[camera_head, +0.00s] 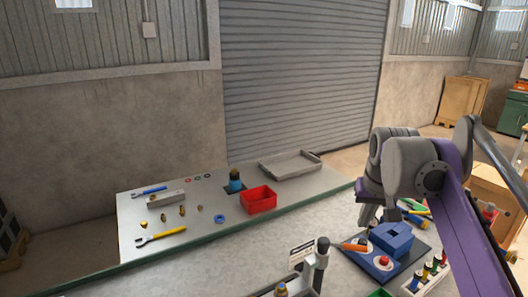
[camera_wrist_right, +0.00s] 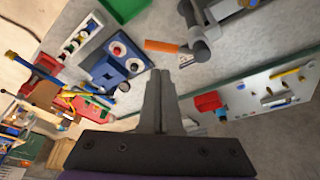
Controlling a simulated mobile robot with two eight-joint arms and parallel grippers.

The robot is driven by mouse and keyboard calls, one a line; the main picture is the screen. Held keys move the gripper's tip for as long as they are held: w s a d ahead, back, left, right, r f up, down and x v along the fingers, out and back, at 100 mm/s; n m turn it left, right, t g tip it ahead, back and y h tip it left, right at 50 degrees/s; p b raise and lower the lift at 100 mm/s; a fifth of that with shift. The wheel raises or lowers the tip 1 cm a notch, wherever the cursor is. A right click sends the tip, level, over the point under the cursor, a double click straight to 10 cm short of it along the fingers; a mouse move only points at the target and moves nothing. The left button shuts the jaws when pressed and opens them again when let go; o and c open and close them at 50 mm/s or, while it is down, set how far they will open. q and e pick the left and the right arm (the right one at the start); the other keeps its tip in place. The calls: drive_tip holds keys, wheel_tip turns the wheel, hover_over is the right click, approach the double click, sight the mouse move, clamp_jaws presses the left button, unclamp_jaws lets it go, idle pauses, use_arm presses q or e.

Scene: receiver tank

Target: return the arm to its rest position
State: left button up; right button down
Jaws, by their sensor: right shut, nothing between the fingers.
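My right arm comes in from the right in the head view, its grey and purple links raised over the right part of the bench. My right gripper (camera_head: 369,213) hangs from it, above the bench beside the blue block fixture (camera_head: 392,238). In the right wrist view the two dark fingers (camera_wrist_right: 161,76) are together with nothing between them. The fixture also shows beyond them in that view (camera_wrist_right: 112,62). My left gripper is in neither view.
The bench (camera_head: 240,256) holds a red bin (camera_head: 259,199), a grey tray (camera_head: 290,164), a blue-bodied fitting (camera_head: 235,182) and several small parts. A grey upright device (camera_head: 320,262) stands near the front, close to an orange-handled tool (camera_head: 354,247). A rack of coloured tools (camera_head: 429,276) lies at front right.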

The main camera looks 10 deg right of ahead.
drive_tip(key=s+a+f+n, duration=0.1)
drive_tip(key=s+a+f, duration=0.3)
drive_tip(key=s+f, duration=0.3)
drive_tip(key=s+a+f+n+t, duration=0.1)
drive_tip(key=s+a+f, duration=0.3)
drive_tip(key=s+f, duration=0.3)
drive_tip(key=s+a+f+n+t+y, duration=0.1)
drive_tip(key=s+a+f, duration=0.3)
drive_tip(key=f, duration=0.9)
drive_tip(key=s, duration=0.2)
drive_tip(key=shift+s+a, duration=0.25)
drive_tip(key=shift+s, duration=0.15)
